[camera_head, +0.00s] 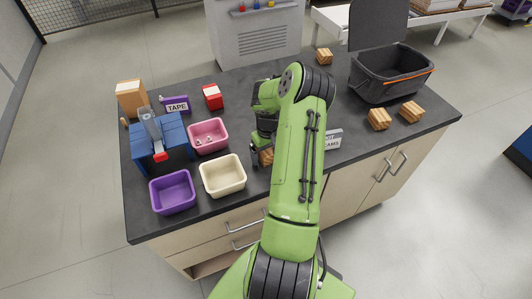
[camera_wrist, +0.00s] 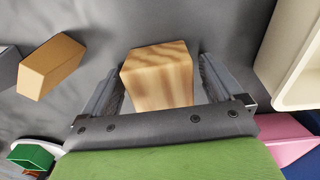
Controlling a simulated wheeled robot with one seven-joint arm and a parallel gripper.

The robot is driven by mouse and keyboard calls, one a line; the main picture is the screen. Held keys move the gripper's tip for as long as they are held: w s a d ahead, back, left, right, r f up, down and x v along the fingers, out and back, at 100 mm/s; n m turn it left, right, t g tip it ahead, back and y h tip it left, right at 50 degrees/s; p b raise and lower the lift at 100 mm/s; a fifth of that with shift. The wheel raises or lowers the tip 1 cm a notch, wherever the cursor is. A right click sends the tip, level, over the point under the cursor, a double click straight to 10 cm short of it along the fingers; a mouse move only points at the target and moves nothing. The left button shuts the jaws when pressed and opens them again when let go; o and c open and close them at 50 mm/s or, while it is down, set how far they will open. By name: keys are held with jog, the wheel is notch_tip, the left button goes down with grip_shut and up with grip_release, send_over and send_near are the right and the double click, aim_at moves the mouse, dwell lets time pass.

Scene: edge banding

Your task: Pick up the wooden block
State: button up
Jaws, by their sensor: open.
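A wooden block (camera_wrist: 158,80) with striped grain lies on the dark counter in the wrist view, between the two fingers of my gripper (camera_wrist: 158,68). My gripper is open, with a narrow gap visible on each side of the block. In the head view, the block (camera_head: 266,158) is mostly hidden behind my green arm, next to the cream bin. Other wooden blocks are at the back (camera_head: 323,56) and at the right (camera_head: 379,119) (camera_head: 411,111) of the counter.
A cream bin (camera_head: 222,190), a pink bin (camera_head: 208,147) and a purple bin (camera_head: 172,204) stand to the left. A sign (camera_head: 333,140) is just right of my arm.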

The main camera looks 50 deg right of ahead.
jog(key=shift+r, duration=0.1)
jog(key=shift+c, duration=0.4)
jog(key=c, duration=1)
notch_tip(320, 180, up, 10)
jog(key=shift+r+p, duration=0.1)
jog(key=shift+p, duration=0.5)
jog(key=shift+c, duration=0.2)
